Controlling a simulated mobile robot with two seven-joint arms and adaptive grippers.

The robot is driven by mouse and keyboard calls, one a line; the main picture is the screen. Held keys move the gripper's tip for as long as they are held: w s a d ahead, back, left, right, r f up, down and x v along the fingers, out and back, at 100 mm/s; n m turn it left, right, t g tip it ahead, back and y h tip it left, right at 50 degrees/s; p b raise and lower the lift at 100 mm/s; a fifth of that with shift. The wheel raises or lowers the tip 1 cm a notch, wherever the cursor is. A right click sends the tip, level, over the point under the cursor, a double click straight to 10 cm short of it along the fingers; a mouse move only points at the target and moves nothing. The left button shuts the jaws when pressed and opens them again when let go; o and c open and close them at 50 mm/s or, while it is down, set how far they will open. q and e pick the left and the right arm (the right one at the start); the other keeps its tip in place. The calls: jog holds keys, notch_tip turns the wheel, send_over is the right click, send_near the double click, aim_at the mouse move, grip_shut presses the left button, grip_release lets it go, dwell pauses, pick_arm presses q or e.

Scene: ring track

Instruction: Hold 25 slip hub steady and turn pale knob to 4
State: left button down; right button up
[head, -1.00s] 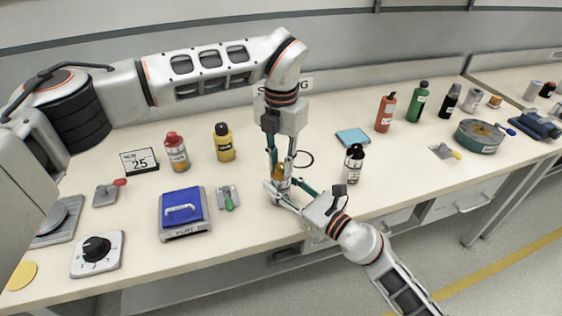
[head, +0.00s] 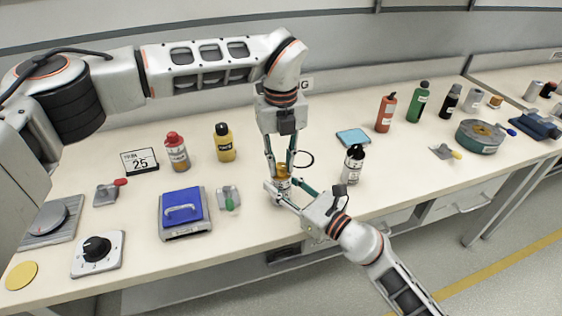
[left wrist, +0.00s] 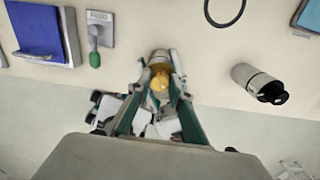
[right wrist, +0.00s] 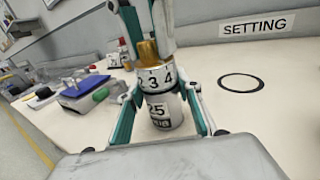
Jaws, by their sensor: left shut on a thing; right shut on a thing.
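The slip hub stands upright near the bench's front edge in the head view (head: 283,190), a small white cylinder with a black "25" label (right wrist: 160,112) in the right wrist view. Above the label is a white band with 2, 3 and 4 (right wrist: 155,79). A gold-coloured knob (right wrist: 148,50) tops it and also shows in the left wrist view (left wrist: 160,82). My left gripper (head: 281,170) points down from above, shut on the knob. My right gripper (head: 285,194) comes in from the front right, shut on the hub body. I cannot tell which number is set.
A "25" sign (head: 139,160) stands at the left. A blue-lidded box (head: 183,212), a green-handled tool (head: 229,198) and a black-and-white bottle (head: 353,163) are near the hub. A black ring (head: 304,159) lies behind it. A dial panel (head: 97,252) lies front left.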

aim_at(281, 165)
pick_arm(q)
jog(key=shift+n, duration=0.6)
jog(key=c, duration=1.8)
grip_release()
notch_tip(281, 165, up, 12)
jog(key=shift+r, duration=0.1)
